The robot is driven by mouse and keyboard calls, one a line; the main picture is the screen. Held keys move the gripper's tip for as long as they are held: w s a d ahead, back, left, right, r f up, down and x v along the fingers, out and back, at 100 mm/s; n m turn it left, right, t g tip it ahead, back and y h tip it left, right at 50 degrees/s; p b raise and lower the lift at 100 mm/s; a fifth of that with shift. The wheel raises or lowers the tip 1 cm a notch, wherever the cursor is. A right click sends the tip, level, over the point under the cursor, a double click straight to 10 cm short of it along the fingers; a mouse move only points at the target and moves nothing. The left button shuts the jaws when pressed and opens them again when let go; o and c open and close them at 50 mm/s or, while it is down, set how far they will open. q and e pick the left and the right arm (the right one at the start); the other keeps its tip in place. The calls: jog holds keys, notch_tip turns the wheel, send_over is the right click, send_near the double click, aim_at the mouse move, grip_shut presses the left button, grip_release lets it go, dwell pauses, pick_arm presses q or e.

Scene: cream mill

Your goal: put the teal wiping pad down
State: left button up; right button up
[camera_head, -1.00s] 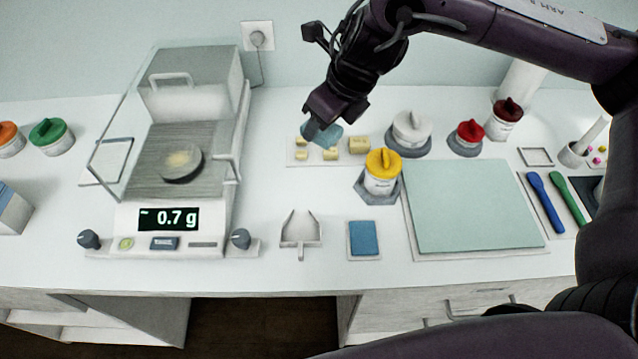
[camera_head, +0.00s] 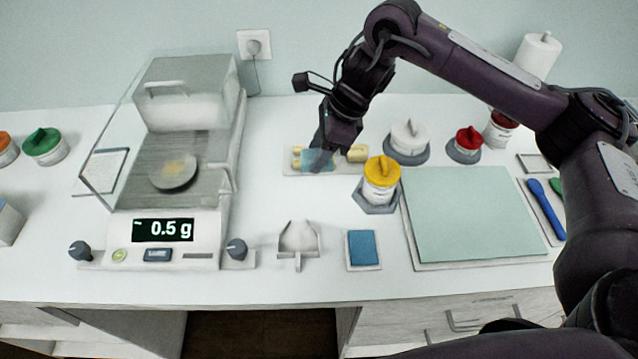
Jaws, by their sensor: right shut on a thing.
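The teal wiping pad (camera_head: 316,161) is held in my right gripper (camera_head: 322,146), which points down from the upper right. The pad is low over the left part of a pale tray (camera_head: 336,172) with small yellow blocks (camera_head: 356,153), hiding some of them. I cannot tell whether the pad touches the tray or blocks. My left gripper is not in view.
A yellow-lidded jar (camera_head: 381,179) stands close to the tray's right, with a white jar (camera_head: 408,138) behind. A scale (camera_head: 165,225) stands at left, a small scoop (camera_head: 298,241) and a blue pad (camera_head: 363,248) in front. Counter between scale and tray is clear.

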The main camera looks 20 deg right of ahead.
notch_tip(320, 180, down, 9)
jog(key=shift+s+r+p, duration=0.1)
jog(key=shift+r+p, duration=0.05)
jog(key=shift+p, duration=0.8)
jog(key=shift+f, duration=0.6)
jog(key=o, duration=0.9)
jog(key=shift+r, duration=0.15)
jog(key=shift+d+r, duration=0.25)
jog(key=shift+r, duration=0.1)
jog(key=b+v, duration=0.3)
jog(key=v, duration=0.8)
jog(key=shift+a+r, duration=0.1)
